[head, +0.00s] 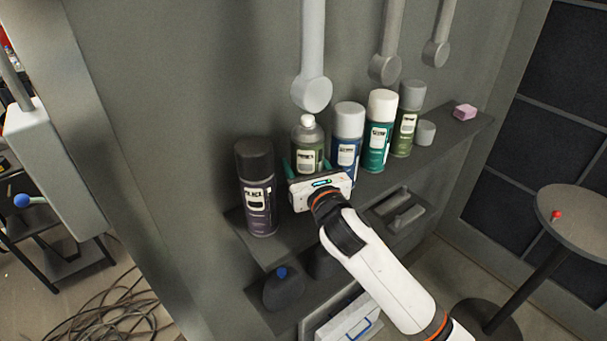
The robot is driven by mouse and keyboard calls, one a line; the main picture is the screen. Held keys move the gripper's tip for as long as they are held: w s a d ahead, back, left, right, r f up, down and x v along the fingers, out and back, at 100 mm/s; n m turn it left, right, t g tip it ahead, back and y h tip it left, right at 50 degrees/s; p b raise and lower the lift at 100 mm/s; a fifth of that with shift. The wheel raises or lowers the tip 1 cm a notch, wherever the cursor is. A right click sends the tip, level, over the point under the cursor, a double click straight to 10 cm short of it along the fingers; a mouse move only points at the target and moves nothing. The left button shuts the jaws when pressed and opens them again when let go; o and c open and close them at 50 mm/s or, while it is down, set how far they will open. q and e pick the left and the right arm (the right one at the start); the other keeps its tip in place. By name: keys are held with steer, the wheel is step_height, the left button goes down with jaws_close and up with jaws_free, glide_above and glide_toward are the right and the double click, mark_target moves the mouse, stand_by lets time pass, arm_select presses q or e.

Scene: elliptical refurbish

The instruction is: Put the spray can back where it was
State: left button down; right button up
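A green spray can (308,138) with a white rounded top is at the wall shelf (284,240), between a black-capped dark can (256,190) and a white-capped blue can (347,135). My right gripper (307,164) reaches in from the lower right. Its two teal fingers lie on either side of the green can. I cannot tell whether they press on it. The gripper body hides the can's lower part, so I cannot see whether its base rests on the shelf. My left gripper is not in view.
A white-capped teal can (379,132), a grey-capped green can (408,120), a small grey cylinder (425,133) and a pink block (464,112) stand farther right on the shelf. Grey rods (312,60) hang above. A round table (580,215) stands at right.

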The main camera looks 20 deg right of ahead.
steer(key=shift+f, duration=0.9)
steer(key=shift+w+a+f, duration=0.1)
steer(key=shift+w+f, duration=0.15)
steer(key=shift+f, duration=0.35)
steer(key=shift+f, duration=0.15)
steer(key=o, duration=1.1)
